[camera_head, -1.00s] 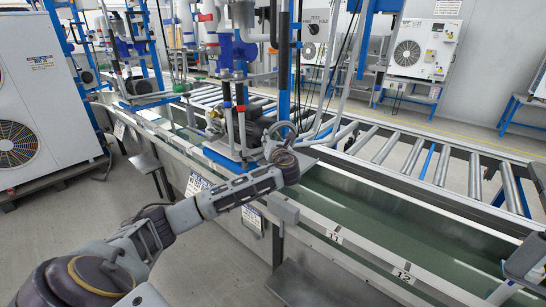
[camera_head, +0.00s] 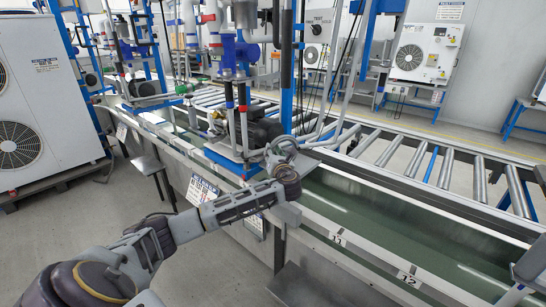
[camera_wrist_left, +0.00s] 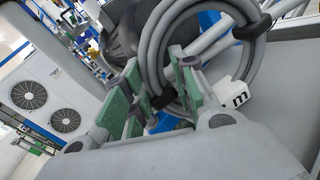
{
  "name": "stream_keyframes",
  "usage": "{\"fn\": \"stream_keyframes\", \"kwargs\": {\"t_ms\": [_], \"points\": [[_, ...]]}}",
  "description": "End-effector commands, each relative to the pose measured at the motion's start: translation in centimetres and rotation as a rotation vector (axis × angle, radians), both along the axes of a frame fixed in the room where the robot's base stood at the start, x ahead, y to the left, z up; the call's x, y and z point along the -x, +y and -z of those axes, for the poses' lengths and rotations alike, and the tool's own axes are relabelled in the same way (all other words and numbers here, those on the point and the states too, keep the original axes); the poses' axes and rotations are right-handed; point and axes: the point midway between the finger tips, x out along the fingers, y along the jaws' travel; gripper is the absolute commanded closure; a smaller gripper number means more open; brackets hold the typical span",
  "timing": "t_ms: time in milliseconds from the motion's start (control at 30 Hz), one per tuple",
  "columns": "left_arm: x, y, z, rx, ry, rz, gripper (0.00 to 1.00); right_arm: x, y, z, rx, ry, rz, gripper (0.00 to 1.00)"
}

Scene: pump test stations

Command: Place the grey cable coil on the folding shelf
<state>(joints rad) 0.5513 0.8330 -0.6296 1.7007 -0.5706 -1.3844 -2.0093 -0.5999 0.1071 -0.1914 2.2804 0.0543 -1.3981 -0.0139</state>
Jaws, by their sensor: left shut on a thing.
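The grey cable coil (camera_head: 279,145) is in my left gripper (camera_head: 285,162), held up in front of the pump station by the trough edge. In the left wrist view the coil (camera_wrist_left: 251,70) is a large loop with black ties. The green-padded fingers of my left gripper (camera_wrist_left: 160,98) are shut on its lower part. A flat grey metal shelf (camera_head: 305,284) sticks out low from the trough's front. A similar one (camera_head: 147,165) shows further left. I cannot tell which is the folding shelf.
The long trough (camera_head: 400,230) carries station labels 11 and 12. A roller conveyor (camera_head: 400,155) runs behind it. Pipes and a motor pump (camera_head: 262,132) stand close behind the coil. A white fan unit (camera_head: 45,110) stands at left. Floor before the trough is clear.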

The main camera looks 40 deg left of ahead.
Motion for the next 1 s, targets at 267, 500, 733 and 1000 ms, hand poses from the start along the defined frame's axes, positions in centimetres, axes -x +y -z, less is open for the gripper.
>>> {"fn": "stream_keyframes", "kwargs": {"t_ms": [267, 500, 733, 1000], "points": [[-0.03, 0.00, 0.48, -0.001, -0.006, 0.000, 1.00, 0.30, 0.14, -0.86, -0.007, -0.009, -0.002, 0.60], [-0.02, -0.01, 0.61, -0.001, -0.005, 0.001, 1.00, 0.28, 0.11, -0.72, -0.005, -0.005, -0.003, 0.60], [-0.01, -0.03, 0.88, 0.000, -0.001, 0.001, 0.51, 0.23, 0.05, -0.13, -0.001, 0.001, -0.003, 0.60], [-0.01, -0.03, 0.88, 0.000, -0.001, 0.001, 0.51, -0.13, 0.06, -0.49, -0.002, -0.009, -0.003, 0.60]]}}
